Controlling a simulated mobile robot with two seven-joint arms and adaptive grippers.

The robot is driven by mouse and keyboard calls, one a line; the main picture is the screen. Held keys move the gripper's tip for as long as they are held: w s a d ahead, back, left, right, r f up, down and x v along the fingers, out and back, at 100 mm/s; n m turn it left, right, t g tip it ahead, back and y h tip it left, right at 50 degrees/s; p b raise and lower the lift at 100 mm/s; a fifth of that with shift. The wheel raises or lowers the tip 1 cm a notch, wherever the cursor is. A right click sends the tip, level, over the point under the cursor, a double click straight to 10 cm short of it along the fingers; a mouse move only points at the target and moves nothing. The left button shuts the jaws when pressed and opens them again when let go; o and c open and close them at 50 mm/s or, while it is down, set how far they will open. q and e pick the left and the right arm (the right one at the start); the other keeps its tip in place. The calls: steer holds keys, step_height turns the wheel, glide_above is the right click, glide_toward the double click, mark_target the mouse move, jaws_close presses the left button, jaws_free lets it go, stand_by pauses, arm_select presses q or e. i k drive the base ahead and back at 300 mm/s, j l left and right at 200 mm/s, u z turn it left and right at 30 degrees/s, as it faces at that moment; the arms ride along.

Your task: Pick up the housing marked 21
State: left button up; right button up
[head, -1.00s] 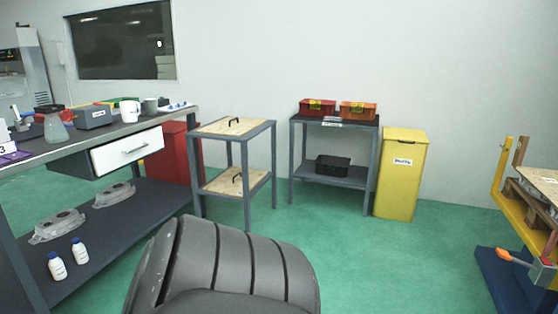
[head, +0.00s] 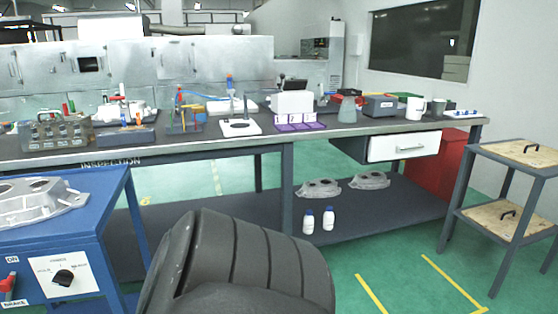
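Three grey cast aluminium housings show in the head view. One housing (head: 38,203) lies on top of the blue cart at the left edge and is cut off by the frame. Two more, a left one (head: 319,188) and a right one (head: 369,180), lie side by side on the lower shelf of the long workbench. I cannot read a number on any of them, so I cannot tell which is marked 21. Neither of my grippers is in view. A dark ridged part of my own body fills the bottom middle.
The blue cart (head: 85,222) stands left, before the workbench (head: 390,134), whose top is crowded with tools. Two white bottles (head: 318,220) stand on its lower shelf. A two-tier trolley (head: 488,153) stands right. Green floor with yellow lines (head: 390,270) is open in front.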

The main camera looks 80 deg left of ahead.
mark_target(27, 201)
steer(key=u, duration=4.05)
steer(key=j+z, duration=0.25)
steer(key=j, duration=0.45)
